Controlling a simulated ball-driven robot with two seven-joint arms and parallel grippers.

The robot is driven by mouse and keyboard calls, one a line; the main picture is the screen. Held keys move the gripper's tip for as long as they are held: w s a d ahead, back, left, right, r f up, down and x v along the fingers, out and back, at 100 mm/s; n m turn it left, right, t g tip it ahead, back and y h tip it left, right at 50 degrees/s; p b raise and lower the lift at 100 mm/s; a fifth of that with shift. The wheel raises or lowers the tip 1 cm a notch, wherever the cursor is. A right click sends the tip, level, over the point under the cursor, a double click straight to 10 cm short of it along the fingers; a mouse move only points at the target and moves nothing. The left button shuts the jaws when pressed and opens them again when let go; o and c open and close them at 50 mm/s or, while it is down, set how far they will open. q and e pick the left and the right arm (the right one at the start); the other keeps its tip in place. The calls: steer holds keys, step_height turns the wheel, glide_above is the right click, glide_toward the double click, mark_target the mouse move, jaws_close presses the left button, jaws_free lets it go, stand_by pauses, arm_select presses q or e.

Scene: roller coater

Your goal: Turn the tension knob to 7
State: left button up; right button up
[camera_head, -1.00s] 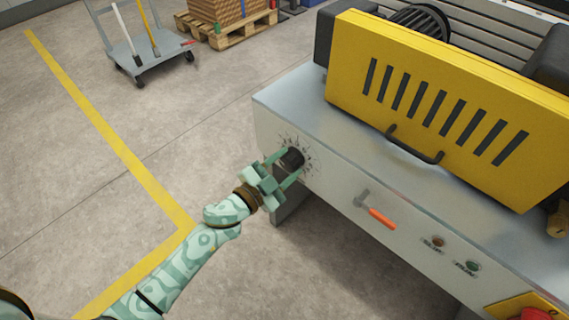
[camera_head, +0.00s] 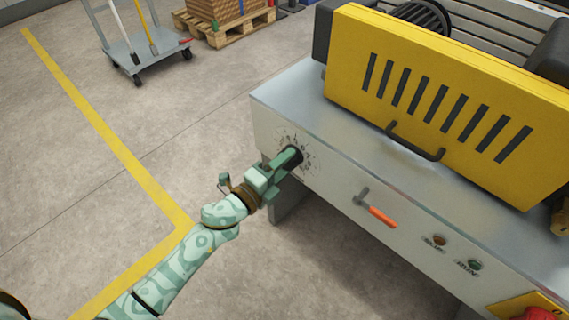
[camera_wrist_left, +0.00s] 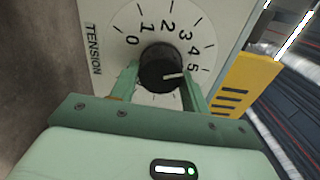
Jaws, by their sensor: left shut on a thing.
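The black round tension knob (camera_head: 294,153) sits on the left part of the machine's front panel. In the left wrist view the knob (camera_wrist_left: 157,66) is in the middle of a white dial (camera_wrist_left: 118,45) marked TENSION, with numbers 0 to 5 readable. Its white pointer line points right, near the 5; the exact reading is unclear. Higher marks are hidden behind my gripper. My left gripper (camera_head: 283,163) is shut on the knob, with one green finger on each side of it in the wrist view (camera_wrist_left: 161,80). My right gripper is not in view.
An orange-handled lever (camera_head: 381,216) sticks out right of the dial, with two small buttons (camera_head: 439,240) and a red button (camera_head: 537,313) farther right. A yellow slotted guard (camera_head: 440,90) with a black handle stands above.

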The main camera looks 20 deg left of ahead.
arm_select(q)
steer(key=shift+s+f+m, duration=0.1)
steer(key=shift+f+m, duration=0.15)
steer(key=shift+m, duration=0.75)
steer(key=m+b, duration=0.1)
steer(key=m, duration=0.3)
steer(key=shift+f+b, duration=0.15)
steer(key=shift+b, duration=0.15)
steer(key=m+b, duration=0.1)
steer(key=m, duration=0.5)
steer(key=shift+a+f+m, duration=0.1)
steer(key=shift+m, duration=0.3)
steer(key=shift+m+b, duration=0.4)
steer(key=shift+m, duration=1.2)
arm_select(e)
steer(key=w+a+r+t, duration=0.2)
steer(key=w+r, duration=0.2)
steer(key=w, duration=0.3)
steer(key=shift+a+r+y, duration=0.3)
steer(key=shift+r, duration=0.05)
arm_select(q)
steer(key=shift+m, duration=0.3)
